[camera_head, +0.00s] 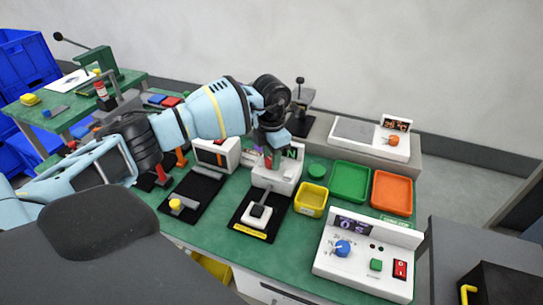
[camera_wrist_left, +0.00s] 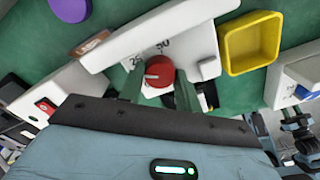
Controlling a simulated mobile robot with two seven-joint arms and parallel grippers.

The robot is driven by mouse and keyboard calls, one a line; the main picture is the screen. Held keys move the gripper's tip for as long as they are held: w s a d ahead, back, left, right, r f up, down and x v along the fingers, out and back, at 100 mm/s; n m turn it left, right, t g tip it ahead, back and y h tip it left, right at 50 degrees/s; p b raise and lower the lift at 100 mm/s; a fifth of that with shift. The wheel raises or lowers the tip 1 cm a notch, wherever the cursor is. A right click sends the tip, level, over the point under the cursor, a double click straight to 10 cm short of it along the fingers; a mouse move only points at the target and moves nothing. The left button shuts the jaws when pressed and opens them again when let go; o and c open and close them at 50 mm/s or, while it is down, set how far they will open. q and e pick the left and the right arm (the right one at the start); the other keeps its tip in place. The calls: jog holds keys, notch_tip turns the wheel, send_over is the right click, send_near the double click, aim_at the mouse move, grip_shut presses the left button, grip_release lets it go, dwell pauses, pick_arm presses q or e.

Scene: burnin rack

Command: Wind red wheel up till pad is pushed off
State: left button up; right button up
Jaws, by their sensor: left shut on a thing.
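The red wheel (camera_wrist_left: 159,72) is a round knob with a pale pointer mark on a white unit (camera_wrist_left: 130,42) with a number dial. In the left wrist view the dark green fingers of my left gripper (camera_wrist_left: 158,88) stand on both sides of the wheel and are shut on it. In the head view my left gripper (camera_head: 270,150) reaches down over the white unit (camera_head: 285,178), and only a little red shows below it. A white block (camera_head: 258,216) stands on a black plate in front of that unit; I cannot tell if it is the pad.
A yellow tray (camera_head: 311,207), a green tray (camera_head: 350,165) and an orange tray (camera_head: 376,192) lie right of the unit. A white panel with a blue knob (camera_head: 342,249) stands at the front right. A black plate with a yellow knob (camera_head: 175,204) lies to the left.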

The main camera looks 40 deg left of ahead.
pick_arm(q)
jog(key=m, duration=0.3)
jog(key=shift+m, duration=0.4)
jog(key=m, duration=0.2)
jog(key=shift+m+b, duration=0.3)
jog(key=shift+m, duration=1)
jog(key=m+b, duration=0.1)
jog(key=m, duration=0.5)
jog(key=shift+m+b, duration=0.4)
jog(key=shift+m, duration=1.1)
pick_arm(e)
jog(key=shift+s+a+f, duration=0.1)
jog(key=shift+s+f, duration=0.2)
jog(key=shift+f, duration=0.4)
jog(key=shift+s+f, duration=0.25)
jog(key=shift+f, duration=0.4)
jog(key=shift+w, duration=0.15)
pick_arm(q)
jog(key=o, duration=1)
